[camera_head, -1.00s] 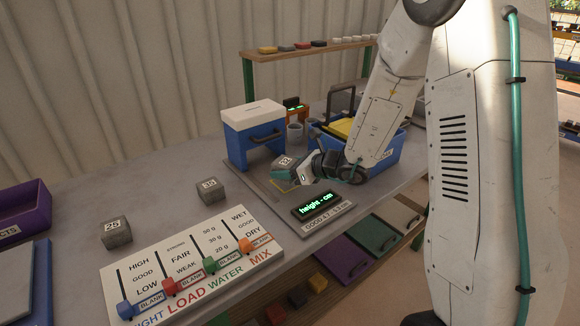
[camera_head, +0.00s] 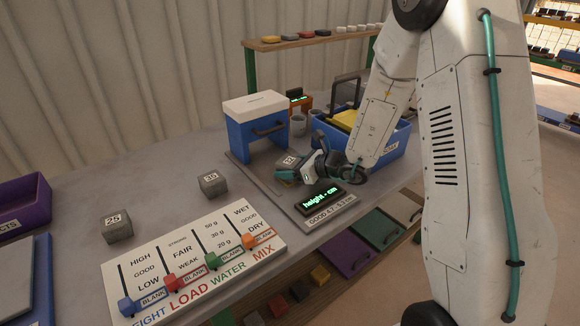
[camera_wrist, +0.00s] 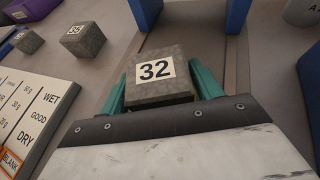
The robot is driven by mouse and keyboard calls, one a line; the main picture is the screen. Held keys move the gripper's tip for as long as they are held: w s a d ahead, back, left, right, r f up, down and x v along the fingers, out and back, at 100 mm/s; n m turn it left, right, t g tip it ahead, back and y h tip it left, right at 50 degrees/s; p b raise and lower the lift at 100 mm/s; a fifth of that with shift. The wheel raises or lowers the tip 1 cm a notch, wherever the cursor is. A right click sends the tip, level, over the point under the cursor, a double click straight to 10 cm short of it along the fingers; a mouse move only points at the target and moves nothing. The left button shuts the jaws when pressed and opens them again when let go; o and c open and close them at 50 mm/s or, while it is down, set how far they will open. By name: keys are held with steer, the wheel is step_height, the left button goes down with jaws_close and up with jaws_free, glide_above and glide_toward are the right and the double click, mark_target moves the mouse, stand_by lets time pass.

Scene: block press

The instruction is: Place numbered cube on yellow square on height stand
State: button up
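The grey cube numbered 32 (camera_wrist: 157,79) sits between the teal fingers of my gripper (camera_wrist: 160,88) in the wrist view, its label facing up. The fingers flank it closely on both sides and look shut on it. In the head view the cube (camera_head: 286,165) is low over or on the grey base plate of the height stand (camera_head: 262,182), in front of the blue stand with a white top (camera_head: 254,122). My gripper (camera_head: 296,166) reaches it from the right. The yellow square is hidden now. I cannot tell whether the cube touches the plate.
Cubes 25 (camera_head: 117,228) and 35 (camera_head: 213,184) stand on the table at left. A slider panel (camera_head: 195,262) lies in front. A blue bin (camera_head: 385,150) is behind my gripper.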

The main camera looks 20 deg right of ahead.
steer(key=shift+o, duration=0.6)
steer(key=shift+s+d+r, duration=0.1)
steer(key=shift+s+r, duration=0.05)
steer(key=shift+r, duration=0.05)
steer(key=v, duration=1.1)
steer(key=shift+s+d+r, duration=0.15)
steer(key=shift+s+r, duration=0.05)
steer(key=s+a+r+n+g, duration=0.4)
steer(key=s+a+r+n, duration=0.15)
steer(key=s+n, duration=0.3)
steer(key=s+a+r+n+g, duration=0.5)
steer(key=s+a+n, duration=0.2)
steer(key=s+n, duration=0.15)
steer(key=s+d+r+n+h, duration=0.4)
steer(key=s+d+n+h, duration=0.4)
steer(key=s+n, duration=0.3)
steer(key=shift+s+d+h, duration=0.25)
steer(key=shift+s+h, duration=0.15)
steer(key=shift+s, duration=0.45)
